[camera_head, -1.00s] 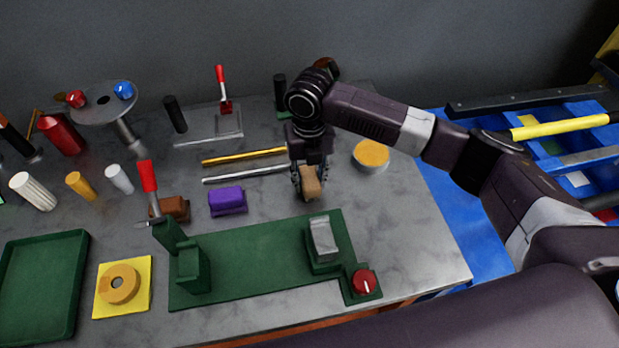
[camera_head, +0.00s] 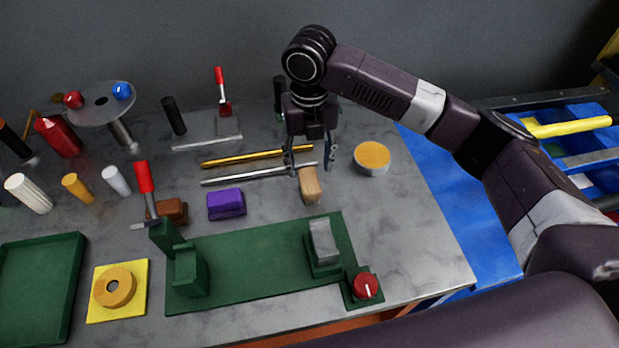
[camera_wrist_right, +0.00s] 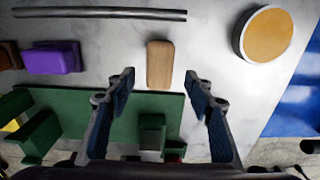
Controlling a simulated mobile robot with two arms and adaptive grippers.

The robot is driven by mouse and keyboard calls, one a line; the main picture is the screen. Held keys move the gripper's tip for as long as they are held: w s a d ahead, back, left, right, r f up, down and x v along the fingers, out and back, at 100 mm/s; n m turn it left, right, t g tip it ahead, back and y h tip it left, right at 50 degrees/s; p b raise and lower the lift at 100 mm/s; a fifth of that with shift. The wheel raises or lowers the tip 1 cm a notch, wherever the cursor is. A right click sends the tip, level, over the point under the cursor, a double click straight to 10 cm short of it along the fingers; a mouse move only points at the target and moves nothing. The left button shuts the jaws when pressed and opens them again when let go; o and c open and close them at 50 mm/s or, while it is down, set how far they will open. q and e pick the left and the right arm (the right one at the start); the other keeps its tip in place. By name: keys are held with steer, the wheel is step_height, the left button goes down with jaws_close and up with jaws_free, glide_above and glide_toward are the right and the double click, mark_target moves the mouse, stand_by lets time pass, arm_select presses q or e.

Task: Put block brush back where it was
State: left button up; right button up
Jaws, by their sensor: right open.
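The block brush, seen as a tan wooden block (camera_head: 309,187), lies on the grey marbled table behind the right end of the green fixture plate. It also shows in the right wrist view (camera_wrist_right: 160,65), upright in the picture and beyond the fingertips. My right gripper (camera_head: 311,166) is open and empty above and just behind the block, apart from it. In the right wrist view its two fingers (camera_wrist_right: 160,84) are spread wide with nothing between them. Any bristles are hidden. My left gripper is not in view.
A purple block (camera_head: 227,203) and a brown block (camera_head: 172,211) lie to the left. A silver rod (camera_head: 240,175) and a gold rod (camera_head: 240,158) lie behind them. A round tin (camera_head: 372,158) stands to the right. The green fixture (camera_head: 255,262) is in front.

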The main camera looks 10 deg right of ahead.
mark_target(309, 179)
step_height(309, 179, up, 5)
steer(key=shift+f+b, duration=0.1)
steer(key=shift+b, duration=0.2)
stand_by(0.4)
